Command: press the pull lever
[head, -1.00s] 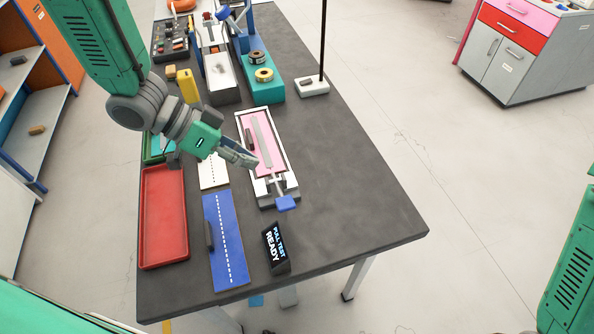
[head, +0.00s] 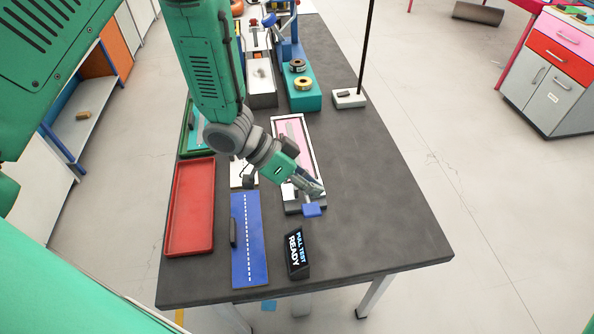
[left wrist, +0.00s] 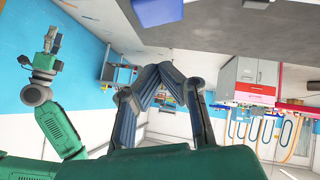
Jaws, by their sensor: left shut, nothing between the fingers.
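The pull lever ends in a blue paddle (head: 312,210) at the near end of the pull tester (head: 291,208), a white-framed tray with a pink bed. My left gripper (head: 319,190) is shut and empty, its tips just above and behind the paddle in the head view, covering part of the lever. I cannot tell whether they touch. In the left wrist view the shut fingertips (left wrist: 160,70) show, with a blue block, likely the paddle, at the top edge (left wrist: 158,10). My right gripper (left wrist: 53,38) shows small in that view; its jaws are unclear.
A black "PULL TEST READY" sign (head: 298,253) stands in front of the tester. A blue strip board (head: 260,240) and a red tray (head: 170,240) lie to its left. A teal stand (head: 305,101) and a pole base (head: 349,98) are behind. The dark table is clear at right.

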